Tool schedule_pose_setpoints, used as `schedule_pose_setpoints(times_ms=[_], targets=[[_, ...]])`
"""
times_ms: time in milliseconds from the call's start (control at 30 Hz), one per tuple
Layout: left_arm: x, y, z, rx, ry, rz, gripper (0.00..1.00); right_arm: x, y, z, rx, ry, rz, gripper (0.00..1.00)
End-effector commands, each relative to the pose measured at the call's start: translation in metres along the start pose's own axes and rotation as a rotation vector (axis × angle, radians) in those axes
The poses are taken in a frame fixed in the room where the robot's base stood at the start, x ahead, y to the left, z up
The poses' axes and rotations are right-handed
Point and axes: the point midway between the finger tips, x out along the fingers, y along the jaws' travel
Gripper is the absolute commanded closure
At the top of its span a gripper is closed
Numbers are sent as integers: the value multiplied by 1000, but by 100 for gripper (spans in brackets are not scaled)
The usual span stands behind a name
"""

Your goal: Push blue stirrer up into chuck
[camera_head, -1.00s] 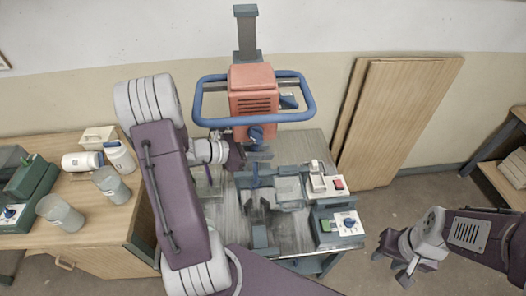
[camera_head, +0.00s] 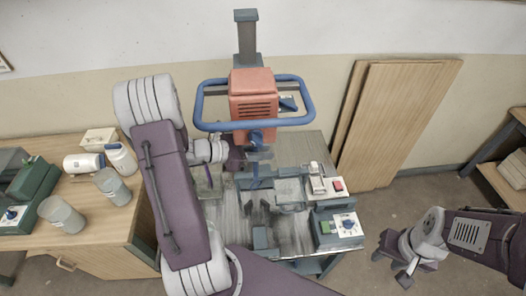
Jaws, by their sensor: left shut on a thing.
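The orange mixer head (camera_head: 253,95) with its blue loop handle hangs on a grey column (camera_head: 246,40). The blue chuck (camera_head: 257,137) is under the head. The blue stirrer (camera_head: 257,173) stands upright below it; I cannot tell whether its top is in the chuck. My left gripper (camera_head: 243,158) comes in from the left at the stirrer's upper part and is shut on it. Its fingertips are partly hidden. My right gripper (camera_head: 392,262) is away at lower right, with nothing seen in it; its opening is unclear.
A control box (camera_head: 338,228) with a dial stands at the stand's right, with a red-switched box (camera_head: 325,185) behind it. A wooden table (camera_head: 105,215) at left carries cups, jars and a green device. Boards (camera_head: 395,125) lean on the wall.

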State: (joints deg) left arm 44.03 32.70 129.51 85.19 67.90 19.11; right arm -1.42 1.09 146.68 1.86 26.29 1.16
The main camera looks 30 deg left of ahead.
Motion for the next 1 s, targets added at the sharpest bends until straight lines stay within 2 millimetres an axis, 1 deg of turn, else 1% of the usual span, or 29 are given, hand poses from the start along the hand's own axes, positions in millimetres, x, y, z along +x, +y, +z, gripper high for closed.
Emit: schedule_pose_setpoints(times_ms=[300, 333, 400, 667, 767, 867, 1000], targets=[[0, 0, 2, 0, -1, 0, 100, -1, 0, 0, 0, 0, 0, 64], [0, 0, 2, 0, -1, 0, 69, -1, 0, 0, 0, 0, 0, 64], [0, 0, 1, 0, -1, 0, 52, -1, 0, 0, 0, 0, 0, 64], [0, 0, 1, 0, 0, 0, 52, -1, 0, 0, 0, 0, 0, 64], [-6, 1, 1, 1, 0, 2, 52, 0, 0, 0, 0, 0, 0, 64], [-24, 2, 0, 1, 0, 7, 52, 4, 0, 0, 0, 0, 0, 64], [-56, 2, 0, 2, 0, 8, 52, 8, 0, 1, 0, 0, 0, 64]])
